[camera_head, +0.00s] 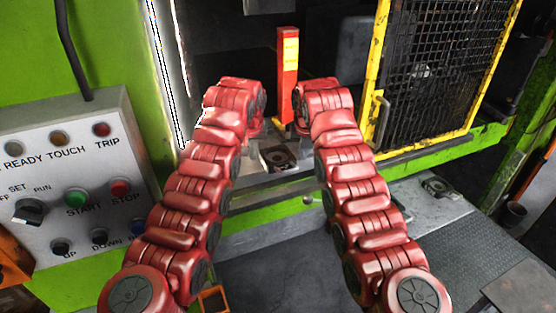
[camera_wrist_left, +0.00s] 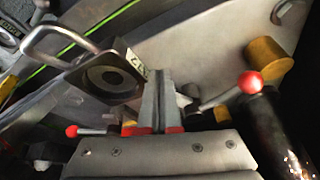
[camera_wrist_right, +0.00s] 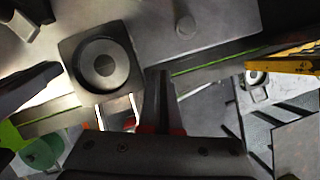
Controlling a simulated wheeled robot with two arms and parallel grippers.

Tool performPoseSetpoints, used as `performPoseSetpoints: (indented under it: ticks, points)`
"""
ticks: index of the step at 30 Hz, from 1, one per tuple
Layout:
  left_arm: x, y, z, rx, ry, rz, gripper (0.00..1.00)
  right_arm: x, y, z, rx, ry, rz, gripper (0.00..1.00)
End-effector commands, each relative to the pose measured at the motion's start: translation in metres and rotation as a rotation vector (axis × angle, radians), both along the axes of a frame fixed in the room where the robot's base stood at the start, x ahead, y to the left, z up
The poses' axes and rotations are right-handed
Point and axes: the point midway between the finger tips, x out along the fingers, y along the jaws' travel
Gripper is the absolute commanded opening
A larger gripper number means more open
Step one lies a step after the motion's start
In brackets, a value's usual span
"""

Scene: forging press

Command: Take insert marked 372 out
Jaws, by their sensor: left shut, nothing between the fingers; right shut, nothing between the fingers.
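The insert, a dark square block with a round stepped bore, lies on the grey press bed in the head view (camera_head: 278,158), between my two grippers. In the left wrist view the insert (camera_wrist_left: 108,82) shows a small pale label, whose marking resembles 372 but is hard to read, and a metal loop handle (camera_wrist_left: 62,40). It also shows in the right wrist view (camera_wrist_right: 101,66). My left gripper (camera_wrist_left: 160,78) is shut and empty beside the insert. My right gripper (camera_wrist_right: 158,80) is shut and empty on the insert's other side.
Levers with red knobs (camera_wrist_left: 250,82) stand near the insert. A red-orange post (camera_head: 288,75) rises behind it. A yellow mesh guard (camera_head: 440,70) is at right and a control panel (camera_head: 75,185) at left. A similar block (camera_head: 438,188) lies on the right table.

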Motion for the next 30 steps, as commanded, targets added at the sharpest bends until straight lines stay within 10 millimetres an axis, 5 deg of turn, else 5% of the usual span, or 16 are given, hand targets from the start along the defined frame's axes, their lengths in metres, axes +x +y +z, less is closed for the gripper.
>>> performPoseSetpoints:
  ticks: [30]
  points:
    - [-0.001,-0.016,0.0,-0.002,0.002,-0.005,0.0,0.0,0.016,0.0,0.004,0.004,0.005,0.0]
